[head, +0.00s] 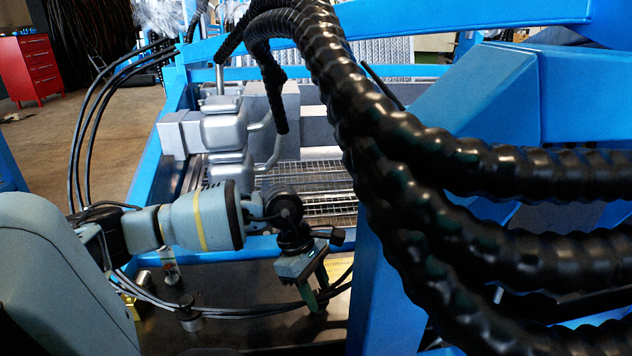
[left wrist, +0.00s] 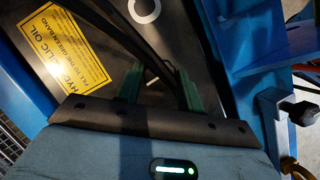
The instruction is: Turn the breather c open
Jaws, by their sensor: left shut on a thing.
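My left gripper (head: 314,290) points down at the dark tank top, to the left of the blue frame. In the left wrist view its two green fingers (left wrist: 160,92) stand a little apart, with a dark part between them. This part appears to be the breather c (left wrist: 158,62), but it is dark, mostly hidden, and no letter on it can be read. A white ring mark and a short white line show near it on the dark surface. I cannot tell how far it is turned. My right gripper is not in view.
Thick black ribbed hoses (head: 430,165) cross the right half, close to me. A blue frame (head: 455,90) stands behind them. A grey knob (head: 189,316) and thin black cables lie left of the gripper. A yellow hydraulic oil label (left wrist: 75,45) is beside the fingers.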

